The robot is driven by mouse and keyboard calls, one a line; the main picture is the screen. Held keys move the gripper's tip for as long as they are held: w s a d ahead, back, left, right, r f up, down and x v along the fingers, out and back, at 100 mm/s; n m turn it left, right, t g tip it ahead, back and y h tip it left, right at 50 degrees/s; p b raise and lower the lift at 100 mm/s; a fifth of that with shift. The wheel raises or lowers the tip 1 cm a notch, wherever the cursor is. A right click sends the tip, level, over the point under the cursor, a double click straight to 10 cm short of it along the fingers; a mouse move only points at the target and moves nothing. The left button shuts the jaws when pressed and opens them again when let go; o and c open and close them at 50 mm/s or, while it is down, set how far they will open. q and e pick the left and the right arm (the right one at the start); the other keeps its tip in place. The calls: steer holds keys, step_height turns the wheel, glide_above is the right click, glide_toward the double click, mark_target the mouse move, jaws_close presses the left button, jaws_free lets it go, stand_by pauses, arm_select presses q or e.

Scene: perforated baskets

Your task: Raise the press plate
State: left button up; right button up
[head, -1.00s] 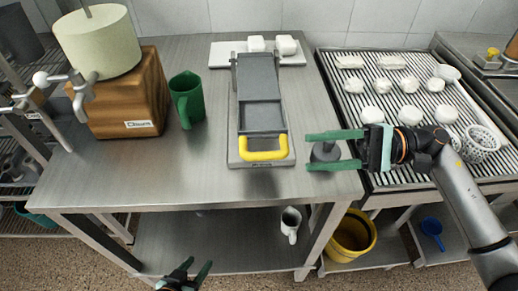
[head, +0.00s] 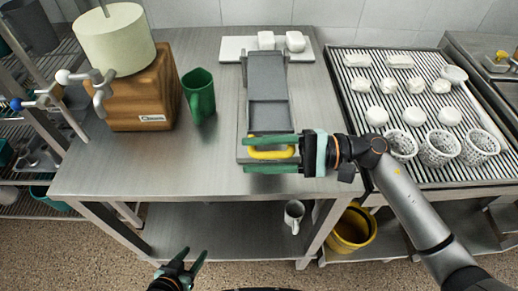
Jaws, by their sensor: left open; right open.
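The press (head: 240,108) stands in the middle of the steel table, with a long grey plate (head: 267,82) lying low along it. A yellow handle (head: 270,154) is at the plate's near end. My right gripper (head: 270,154) is open, with one green finger on the far side of the handle and one on the near side. The fingers partly cover the handle, and I cannot tell whether they touch it. My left gripper (head: 187,262) is open and empty, low in front of the table.
A green jug (head: 199,95) and a wooden block (head: 143,95) with a crank and pale cylinder stand left of the press. A white board (head: 232,49) with white pieces is behind it. A ribbed tray (head: 350,95) holds white pieces and perforated baskets (head: 438,150) at right.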

steer(key=c, duration=0.7)
steer(key=shift+f, duration=0.15)
jaws_close()
